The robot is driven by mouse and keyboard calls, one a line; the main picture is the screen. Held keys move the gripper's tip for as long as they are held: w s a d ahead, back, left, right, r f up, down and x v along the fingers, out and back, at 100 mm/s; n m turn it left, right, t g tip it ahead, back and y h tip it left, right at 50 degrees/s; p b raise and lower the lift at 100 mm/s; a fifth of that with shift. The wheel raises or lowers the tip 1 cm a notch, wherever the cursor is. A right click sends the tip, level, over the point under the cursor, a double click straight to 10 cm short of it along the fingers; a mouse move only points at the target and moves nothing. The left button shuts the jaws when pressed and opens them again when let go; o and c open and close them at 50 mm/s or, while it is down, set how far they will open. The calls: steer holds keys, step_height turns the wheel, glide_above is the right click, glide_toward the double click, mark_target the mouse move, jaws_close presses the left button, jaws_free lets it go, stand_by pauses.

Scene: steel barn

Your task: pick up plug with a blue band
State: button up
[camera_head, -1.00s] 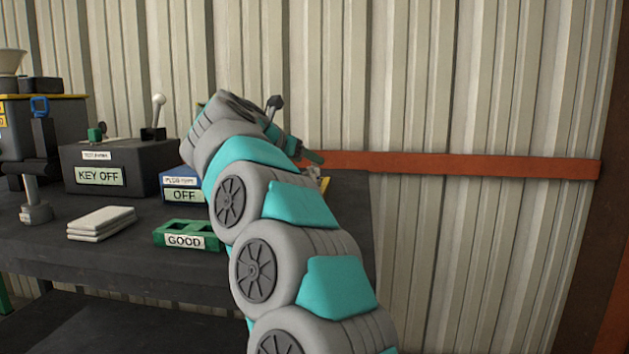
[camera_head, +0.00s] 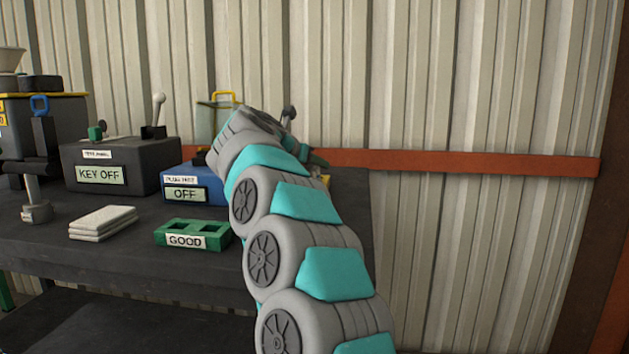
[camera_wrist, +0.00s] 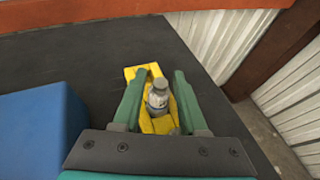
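A small grey plug (camera_wrist: 158,98) with a paler top stands on a yellow tray (camera_wrist: 134,73) in the wrist view. My gripper (camera_wrist: 158,78) is open, with one green finger on each side of the plug. A narrow gap seems to show between each finger and the plug. The plug's lower part is partly hidden. In the head view my arm hides the plug and most of the gripper.
A blue box (camera_head: 172,180) marked OFF stands left of my arm; it also shows in the wrist view (camera_wrist: 35,135). A green GOOD tray (camera_head: 165,236), white slabs (camera_head: 102,222) and a KEY OFF box (camera_head: 135,155) are further left. A corrugated wall (camera_head: 450,90) stands behind.

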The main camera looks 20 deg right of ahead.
jaws_close()
steer(key=shift+r, duration=0.15)
stand_by(0.4)
